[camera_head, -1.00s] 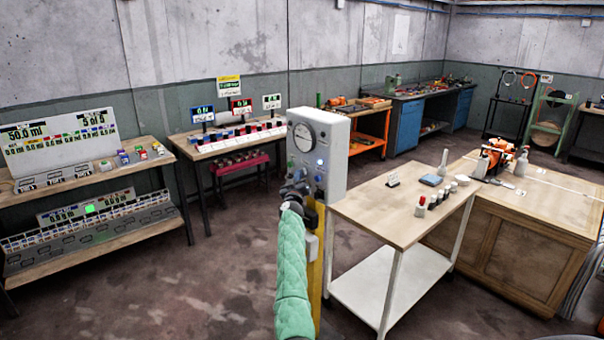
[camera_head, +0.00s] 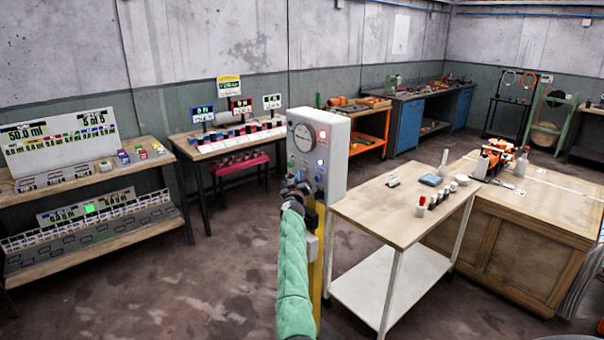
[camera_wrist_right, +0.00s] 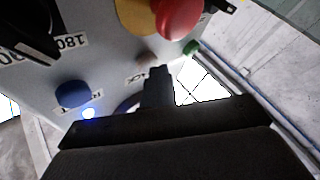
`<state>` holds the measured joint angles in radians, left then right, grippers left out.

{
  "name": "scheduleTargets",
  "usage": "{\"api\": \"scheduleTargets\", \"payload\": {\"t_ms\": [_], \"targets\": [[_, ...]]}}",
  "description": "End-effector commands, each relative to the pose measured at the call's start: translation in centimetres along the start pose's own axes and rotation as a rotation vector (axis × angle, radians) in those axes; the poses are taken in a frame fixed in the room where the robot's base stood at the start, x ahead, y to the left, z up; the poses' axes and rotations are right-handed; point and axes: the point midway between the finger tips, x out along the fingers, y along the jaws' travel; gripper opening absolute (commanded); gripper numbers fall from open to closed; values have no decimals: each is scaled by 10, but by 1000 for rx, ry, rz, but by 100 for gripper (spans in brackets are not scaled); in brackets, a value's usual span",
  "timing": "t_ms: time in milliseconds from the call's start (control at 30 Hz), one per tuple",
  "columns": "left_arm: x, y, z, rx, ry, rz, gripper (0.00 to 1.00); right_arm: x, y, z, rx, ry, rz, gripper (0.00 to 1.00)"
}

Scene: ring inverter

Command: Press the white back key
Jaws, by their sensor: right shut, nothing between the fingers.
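The grey control box (camera_head: 336,160) stands on a yellow post, with a round dial (camera_head: 303,137) on its face. In the right wrist view, a pale round key (camera_wrist_right: 148,61) sits by a partly covered label that seems to end in "ACK". My right gripper (camera_wrist_right: 158,72) is shut and empty, its tips at the panel close to this key. I cannot tell whether they touch it. In the head view my right gripper (camera_head: 297,190) is in front of the box's lower face, hiding part of it. My left gripper is out of view.
Near the tips are a blue button (camera_wrist_right: 73,94), a lit blue lamp (camera_wrist_right: 88,113), a red mushroom button (camera_wrist_right: 180,16), a green button (camera_wrist_right: 191,47) and a black knob (camera_wrist_right: 28,30). A wooden-topped cart (camera_head: 380,208) stands right of the box. Open floor lies left.

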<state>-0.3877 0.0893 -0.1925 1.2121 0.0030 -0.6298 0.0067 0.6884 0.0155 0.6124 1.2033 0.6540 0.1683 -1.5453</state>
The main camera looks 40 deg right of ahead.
Motion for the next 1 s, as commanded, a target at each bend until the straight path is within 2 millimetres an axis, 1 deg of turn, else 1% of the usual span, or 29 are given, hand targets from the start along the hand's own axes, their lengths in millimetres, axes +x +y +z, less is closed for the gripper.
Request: {"api": "scheduleTargets", "payload": {"t_ms": [300,767,1000], "targets": [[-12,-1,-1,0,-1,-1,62,-10,-6,-8,-1,0,-1,0],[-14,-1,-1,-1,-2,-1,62,-13,-9,-9,0,0,0,0],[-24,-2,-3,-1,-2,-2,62,-23,-16,-19,0,0,0,0]]}}
